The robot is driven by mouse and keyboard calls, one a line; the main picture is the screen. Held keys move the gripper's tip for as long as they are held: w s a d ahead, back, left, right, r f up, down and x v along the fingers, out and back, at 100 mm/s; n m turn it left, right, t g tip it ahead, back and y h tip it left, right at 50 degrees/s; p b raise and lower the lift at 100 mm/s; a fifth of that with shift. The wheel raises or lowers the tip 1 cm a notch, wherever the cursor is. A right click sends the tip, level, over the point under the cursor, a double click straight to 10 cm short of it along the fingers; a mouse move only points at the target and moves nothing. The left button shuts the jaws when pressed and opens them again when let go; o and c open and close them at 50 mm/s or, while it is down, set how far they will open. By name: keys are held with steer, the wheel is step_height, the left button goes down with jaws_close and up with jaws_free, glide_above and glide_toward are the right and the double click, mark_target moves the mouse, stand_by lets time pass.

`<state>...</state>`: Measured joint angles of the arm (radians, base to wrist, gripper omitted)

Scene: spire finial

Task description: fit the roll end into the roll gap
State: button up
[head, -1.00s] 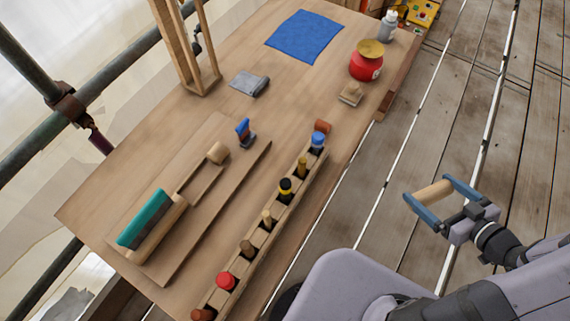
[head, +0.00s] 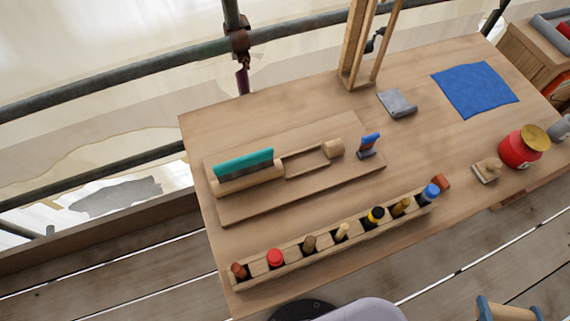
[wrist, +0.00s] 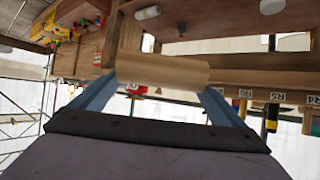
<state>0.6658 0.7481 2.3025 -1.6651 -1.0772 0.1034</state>
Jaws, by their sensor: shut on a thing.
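My gripper (wrist: 160,80) is shut on a pale wooden roll end (wrist: 162,68), a plain cylinder lying crosswise between its two blue fingers in the wrist view. In the head view my gripper (head: 508,309) is cut off by the bottom right edge, away from the bench. The roll gap (head: 306,161) is an open framed slot in a wooden board on the bench. It lies between a wooden roll with a teal strip (head: 244,167) on the left and a short wooden cylinder (head: 334,149) on the right. The gap looks empty.
A rack (head: 290,263) of several handled tools runs along the bench's near edge. A blue-and-grey clip (head: 368,145) stands right of the gap.

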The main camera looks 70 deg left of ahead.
steer(key=shift+r, duration=0.1)
steer(key=w+a+r+n+g+y+b, duration=0.15)
steer(key=w+a, duration=0.35)
steer(key=a, duration=0.6)
steer(key=w+a+r+n+g+y, duration=0.1)
steer(key=w+a+n+g, duration=0.25)
steer(key=a, duration=0.75)
steer(key=s+a+r+n+g+b, duration=0.1)
steer(key=s+a+r, duration=0.15)
steer(key=a, duration=0.65)
steer(key=s+a+r+b, duration=0.1)
steer(key=s+a+r, duration=0.15)
steer(key=a, duration=0.75)
steer(key=s+a+r+n+g+b, duration=0.1)
steer(key=s+a+r, duration=0.15)
steer(key=a, duration=0.65)
steer(key=shift+s+f, duration=0.15)
steer(key=shift+f, duration=2.4)
steer(key=shift+s+f, duration=0.15)
steer(key=shift+f, duration=2.35)
steer(key=shift+f, duration=0.1)
